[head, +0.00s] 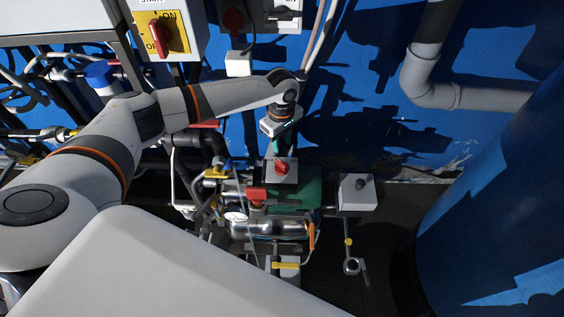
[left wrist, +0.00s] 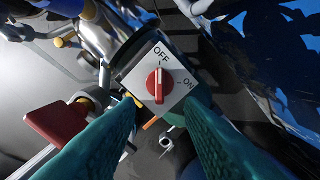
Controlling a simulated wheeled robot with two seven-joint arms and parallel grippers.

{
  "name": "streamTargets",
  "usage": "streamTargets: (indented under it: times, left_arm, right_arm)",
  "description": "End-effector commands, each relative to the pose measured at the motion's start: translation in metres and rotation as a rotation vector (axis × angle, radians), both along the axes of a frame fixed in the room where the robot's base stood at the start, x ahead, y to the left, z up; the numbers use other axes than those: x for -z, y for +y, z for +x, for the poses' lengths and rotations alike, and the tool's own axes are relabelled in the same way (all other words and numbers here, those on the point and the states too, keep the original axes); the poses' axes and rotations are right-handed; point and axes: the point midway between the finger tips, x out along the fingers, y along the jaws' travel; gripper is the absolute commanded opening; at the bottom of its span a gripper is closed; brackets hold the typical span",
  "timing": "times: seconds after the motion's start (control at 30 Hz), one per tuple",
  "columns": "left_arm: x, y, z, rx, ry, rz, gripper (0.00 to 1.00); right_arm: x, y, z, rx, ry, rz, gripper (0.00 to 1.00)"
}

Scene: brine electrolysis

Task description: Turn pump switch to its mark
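The pump switch is a red knob (left wrist: 158,86) on a white square plate marked OFF and ON. Its white line runs up and down in the left wrist view, toward OFF; ON is to the right. In the head view the red knob (head: 282,167) is on a box atop the green pump (head: 300,192). My left gripper (head: 277,147) is just above the switch, pointing down. In the left wrist view its two teal fingers (left wrist: 158,112) are spread with nothing between them, the knob lying just beyond their tips. My right gripper is not in view.
A red handle (left wrist: 58,124) is close to the left finger. Pipes, a gauge (head: 236,215) and a grey box with a dark knob (head: 358,190) surround the pump. A yellow ON/OFF switch panel (head: 161,36) is at upper left. A large blue tank (head: 500,190) stands at right.

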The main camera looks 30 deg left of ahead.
Motion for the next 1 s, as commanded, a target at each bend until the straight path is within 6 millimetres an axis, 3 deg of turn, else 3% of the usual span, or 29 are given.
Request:
streamTargets:
  times: [0.3,0.5,0.7,0.97,1.0]
  left_arm:
    - [0.064,-0.002,-0.001,0.004,0.002,0.001,0.35]
    - [0.095,-0.001,-0.001,0.006,0.002,0.001,0.35]
    - [0.108,-0.002,-0.001,0.006,0.001,0.000,0.35]
    - [0.108,-0.001,-0.001,0.007,0.000,0.000,0.35]
    - [0.108,-0.001,-0.001,0.007,0.000,0.000,0.30]
  right_arm:
    - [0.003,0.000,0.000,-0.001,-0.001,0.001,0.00]
    - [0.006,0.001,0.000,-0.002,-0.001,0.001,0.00]
    - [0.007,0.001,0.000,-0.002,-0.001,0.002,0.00]
    - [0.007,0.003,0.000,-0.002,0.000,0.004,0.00]
    - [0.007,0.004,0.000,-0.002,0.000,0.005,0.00]
